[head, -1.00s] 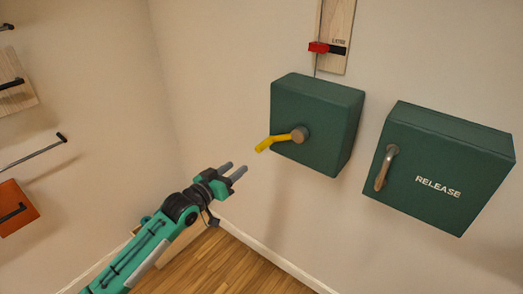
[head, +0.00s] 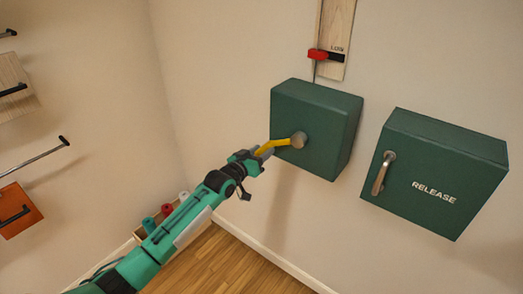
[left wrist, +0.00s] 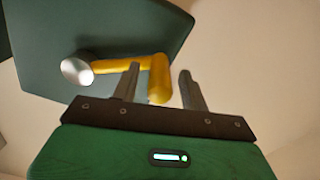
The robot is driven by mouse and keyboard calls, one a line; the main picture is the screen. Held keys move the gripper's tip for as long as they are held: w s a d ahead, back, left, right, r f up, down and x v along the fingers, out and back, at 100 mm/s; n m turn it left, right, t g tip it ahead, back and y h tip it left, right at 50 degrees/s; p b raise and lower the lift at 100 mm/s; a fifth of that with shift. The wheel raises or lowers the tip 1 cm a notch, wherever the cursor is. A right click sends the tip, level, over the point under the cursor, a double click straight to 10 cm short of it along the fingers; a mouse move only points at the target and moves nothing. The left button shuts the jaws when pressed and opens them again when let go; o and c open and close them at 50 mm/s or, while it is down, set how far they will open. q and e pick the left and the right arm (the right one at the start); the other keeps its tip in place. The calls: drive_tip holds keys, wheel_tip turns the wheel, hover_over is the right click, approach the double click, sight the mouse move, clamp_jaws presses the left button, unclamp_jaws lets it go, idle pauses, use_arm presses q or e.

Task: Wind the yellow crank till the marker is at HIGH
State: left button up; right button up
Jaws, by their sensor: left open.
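The yellow crank (head: 275,144) juts left from a round hub on the front of a green box (head: 313,110) on the wall. The red marker (head: 318,54) is on the wooden strip (head: 337,25) above the box, beside the lettering LOW. My left gripper (head: 266,150) is at the crank's outer end. In the left wrist view my left gripper (left wrist: 160,85) is open, with the end of the yellow crank (left wrist: 159,78) between its two fingers. I cannot tell whether a finger touches it. My right gripper is not in view.
A second green box labelled RELEASE (head: 434,190) with a metal lever (head: 382,174) is on the wall to the right. A crate with coloured cylinders (head: 166,211) stands low behind my left arm. Handles on panels (head: 14,211) are on the left wall.

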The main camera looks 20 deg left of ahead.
use_arm(q)
drive_tip(key=shift+w, duration=0.2)
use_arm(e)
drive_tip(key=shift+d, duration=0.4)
use_arm(q)
clamp_jaws()
drive_tip(key=shift+a+r+m, duration=0.1)
drive_tip(key=shift+r+m, duration=0.2)
drive_tip(key=shift+r, duration=0.1)
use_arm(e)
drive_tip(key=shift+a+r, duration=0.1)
